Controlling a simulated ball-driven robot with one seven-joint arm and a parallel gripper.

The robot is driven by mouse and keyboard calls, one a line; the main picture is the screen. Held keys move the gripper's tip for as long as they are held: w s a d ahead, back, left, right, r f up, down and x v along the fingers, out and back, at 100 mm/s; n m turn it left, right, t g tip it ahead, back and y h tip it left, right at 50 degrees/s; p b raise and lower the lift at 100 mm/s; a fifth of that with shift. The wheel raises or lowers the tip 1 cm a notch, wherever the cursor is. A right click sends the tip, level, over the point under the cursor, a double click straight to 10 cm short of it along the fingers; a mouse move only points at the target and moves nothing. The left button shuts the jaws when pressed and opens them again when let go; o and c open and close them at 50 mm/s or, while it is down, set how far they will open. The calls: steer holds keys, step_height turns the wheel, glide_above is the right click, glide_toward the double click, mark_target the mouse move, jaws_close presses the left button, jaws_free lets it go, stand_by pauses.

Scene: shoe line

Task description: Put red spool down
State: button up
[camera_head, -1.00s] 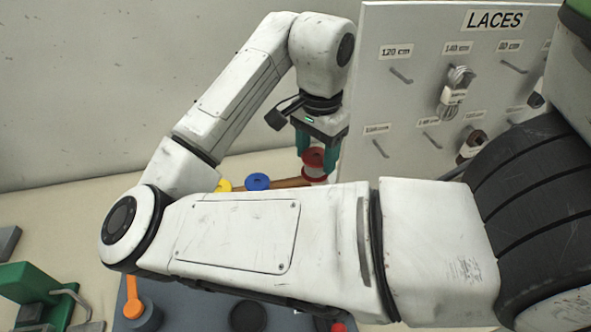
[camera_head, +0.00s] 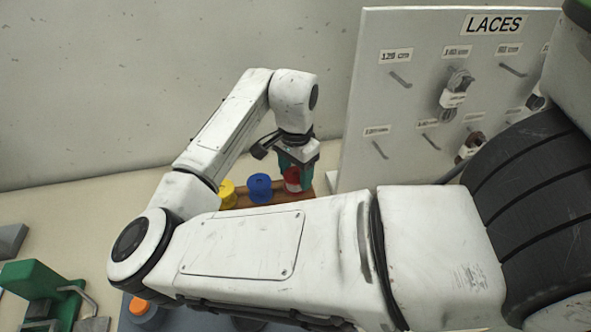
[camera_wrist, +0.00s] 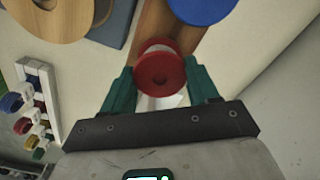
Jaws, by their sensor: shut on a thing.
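The red spool (camera_head: 293,180) has red flanges and a pale core. It is between the green fingers of my gripper (camera_head: 296,168), at the right end of a brown wooden rack (camera_head: 303,193). In the wrist view the red spool (camera_wrist: 161,73) sits between both fingertips (camera_wrist: 160,85), over the end of the brown rack (camera_wrist: 152,25). My gripper is shut on it. Whether the spool's underside touches the rack is hidden.
A blue spool (camera_head: 259,188) and a yellow spool (camera_head: 228,193) stand on the rack to the left. The LACES board (camera_head: 400,110) rises close on the right, with hooks and lace bundles. A green fixture (camera_head: 40,285) is at the lower left.

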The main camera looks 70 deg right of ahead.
mark_target(296, 175)
steer(key=shift+f, duration=0.1)
steer(key=o, duration=1.3)
step_height(296, 175, up, 12)
steer(key=shift+r+b, duration=0.15)
steer(key=shift+b, duration=0.6)
